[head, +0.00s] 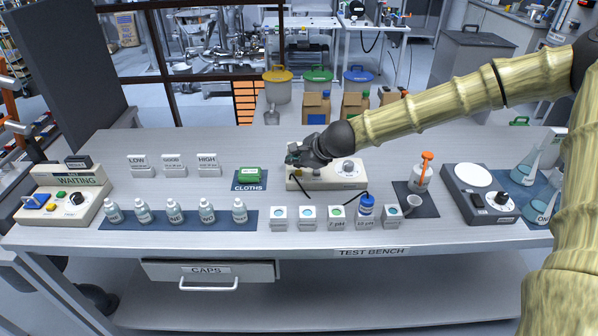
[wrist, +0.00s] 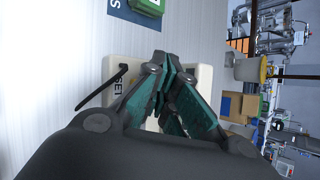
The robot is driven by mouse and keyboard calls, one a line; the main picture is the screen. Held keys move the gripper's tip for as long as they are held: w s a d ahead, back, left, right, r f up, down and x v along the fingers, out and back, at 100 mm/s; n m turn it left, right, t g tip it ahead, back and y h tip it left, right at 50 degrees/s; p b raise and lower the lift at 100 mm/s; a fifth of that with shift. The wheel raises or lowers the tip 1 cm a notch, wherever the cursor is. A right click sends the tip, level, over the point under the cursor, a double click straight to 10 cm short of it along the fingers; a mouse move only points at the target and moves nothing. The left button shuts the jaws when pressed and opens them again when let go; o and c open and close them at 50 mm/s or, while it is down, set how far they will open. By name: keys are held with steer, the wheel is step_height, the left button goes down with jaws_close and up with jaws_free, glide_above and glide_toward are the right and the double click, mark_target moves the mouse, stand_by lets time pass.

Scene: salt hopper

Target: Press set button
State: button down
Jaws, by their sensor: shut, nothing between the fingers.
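The set button itself is hidden behind my fingers. My gripper (head: 292,157) is over the left end of the box, its fingers shut and empty. In the wrist view, my gripper (wrist: 165,62) covers the middle of the box; I cannot tell whether it touches it.
A green cloth pack (head: 249,174) lies to the left. A dark thin rod (wrist: 100,88) lies beside my fingers.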

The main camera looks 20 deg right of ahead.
mark_target(296, 173)
steer(key=shift+f, duration=0.2)
steer(key=shift+f, duration=0.25)
steer(key=shift+f+b, duration=0.55)
steer(key=shift+b, duration=0.15)
stand_by(0.8)
steer(key=shift+r, duration=0.2)
steer(key=shift+r+p, duration=0.8)
steer(key=shift+p, duration=0.1)
steer(key=shift+r+p, duration=2.05)
steer(key=shift+r, duration=0.45)
